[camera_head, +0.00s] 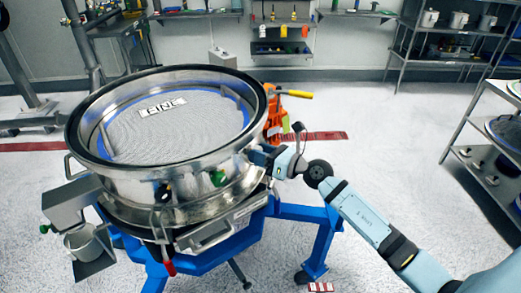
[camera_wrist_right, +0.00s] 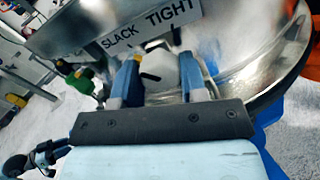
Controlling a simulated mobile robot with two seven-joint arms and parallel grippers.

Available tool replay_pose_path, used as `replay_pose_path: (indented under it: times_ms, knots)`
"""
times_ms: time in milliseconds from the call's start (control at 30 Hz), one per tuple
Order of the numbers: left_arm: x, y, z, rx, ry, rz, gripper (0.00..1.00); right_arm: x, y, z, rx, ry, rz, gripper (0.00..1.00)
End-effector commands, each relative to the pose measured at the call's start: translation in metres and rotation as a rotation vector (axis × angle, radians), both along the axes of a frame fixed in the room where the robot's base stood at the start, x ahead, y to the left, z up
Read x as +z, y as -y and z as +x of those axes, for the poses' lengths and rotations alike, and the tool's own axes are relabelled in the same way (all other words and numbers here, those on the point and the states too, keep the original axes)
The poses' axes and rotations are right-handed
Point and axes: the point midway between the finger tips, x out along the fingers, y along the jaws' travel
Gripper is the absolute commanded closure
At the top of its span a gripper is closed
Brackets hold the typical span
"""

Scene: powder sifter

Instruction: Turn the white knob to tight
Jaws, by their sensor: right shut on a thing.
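My right gripper (camera_head: 255,155) reaches in from the right to the side wall of the round steel sifter (camera_head: 110,180). In the right wrist view, the white knob (camera_wrist_right: 157,64) sits between the two blue fingers of my right gripper (camera_wrist_right: 160,72), which is shut on it. A label plate (camera_wrist_right: 125,36) above the knob reads SLACK on the left and TIGHT on the right. The knob's exact pointing is hard to tell. In the head view my gripper hides the knob. My left gripper is not in view.
A blue frame (camera_head: 300,212) carries the sifter. A metal shelf (camera_head: 470,150) stands at the right. The floor between is clear.

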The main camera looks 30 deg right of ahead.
Motion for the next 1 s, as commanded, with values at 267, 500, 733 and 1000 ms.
replay_pose_path:
  times_ms: [267, 500, 733, 1000]
  knots:
    - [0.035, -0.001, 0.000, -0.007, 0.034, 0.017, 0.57, 0.006, 0.000, 0.000, 0.000, -0.126, 0.194, 0.84]
    - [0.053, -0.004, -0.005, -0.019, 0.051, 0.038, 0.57, 0.005, 0.000, 0.000, -0.002, -0.247, 0.389, 0.84]
    - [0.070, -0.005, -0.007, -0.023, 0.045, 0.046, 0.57, 0.004, 0.001, 0.000, -0.001, -0.364, 0.573, 0.84]
    - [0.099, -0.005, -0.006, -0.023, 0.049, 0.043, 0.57, 0.004, 0.001, 0.000, -0.002, -0.500, 0.789, 0.84]
